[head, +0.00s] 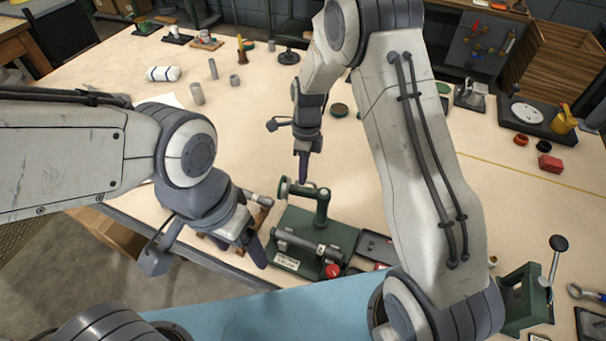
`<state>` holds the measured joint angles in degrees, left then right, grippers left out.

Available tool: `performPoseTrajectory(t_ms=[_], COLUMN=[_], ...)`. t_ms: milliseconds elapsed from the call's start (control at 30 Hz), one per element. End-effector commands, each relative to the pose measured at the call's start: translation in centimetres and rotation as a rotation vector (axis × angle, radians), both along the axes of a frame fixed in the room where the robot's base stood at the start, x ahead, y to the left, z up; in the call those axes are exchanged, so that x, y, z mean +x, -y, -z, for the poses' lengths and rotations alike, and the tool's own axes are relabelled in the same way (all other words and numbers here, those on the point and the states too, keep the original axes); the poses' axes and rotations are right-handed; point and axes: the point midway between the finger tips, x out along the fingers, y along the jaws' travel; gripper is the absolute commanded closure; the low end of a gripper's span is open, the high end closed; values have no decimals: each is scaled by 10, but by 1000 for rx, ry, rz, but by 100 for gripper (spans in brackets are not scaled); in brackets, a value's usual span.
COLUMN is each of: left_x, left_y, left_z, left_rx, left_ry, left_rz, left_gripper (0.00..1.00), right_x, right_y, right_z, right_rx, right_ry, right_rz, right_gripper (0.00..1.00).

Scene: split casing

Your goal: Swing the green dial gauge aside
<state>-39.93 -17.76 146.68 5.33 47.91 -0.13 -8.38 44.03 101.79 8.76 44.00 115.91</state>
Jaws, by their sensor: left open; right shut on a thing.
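The green dial gauge (322,207) stands on a green fixture base (335,235) near the table's front edge. Its swing arm reaches left from the post, with a round dial at its end. My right gripper (303,181) points down from above and is shut on the gauge's arm, between dial and post; the fingertips are small and partly hidden. A grey cylindrical part (305,246) lies across the fixture, below the gauge. My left gripper (247,250) is open and empty, just left of the fixture base.
A red knob (332,271) sits at the fixture's front right. A dark tray (375,245) lies right of it, partly behind my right arm. A green press with a black-knobbed lever (558,244) stands at far right. The table's middle is mostly clear, with small parts behind.

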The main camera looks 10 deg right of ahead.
Motion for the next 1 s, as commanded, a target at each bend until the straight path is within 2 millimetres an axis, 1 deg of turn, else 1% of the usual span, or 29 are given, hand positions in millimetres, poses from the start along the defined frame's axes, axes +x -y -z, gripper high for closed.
performPoseTrajectory(t_ms=[300,700,733,767,800,1000], left_x=[0,0,0,0,0,0], left_y=[0,0,0,0,0,0], left_z=[-3,-3,-3,-3,-3,-2], left_rx=[0,0,0,0,0,0], left_ry=[0,0,0,0,0,0], left_rz=[0,0,0,0,0,0], left_gripper=[24,24,24,24,24,24], right_x=[4,4,4,4,4,4], right_y=[3,3,3,3,3,3], right_z=[-1,-1,-1,-1,-1,0], right_rx=[0,0,0,0,0,0], right_ry=[1,1,1,1,1,1], right_rz=[71,76,76,76,76,76], right_gripper=[100,100,84,72,58,58])
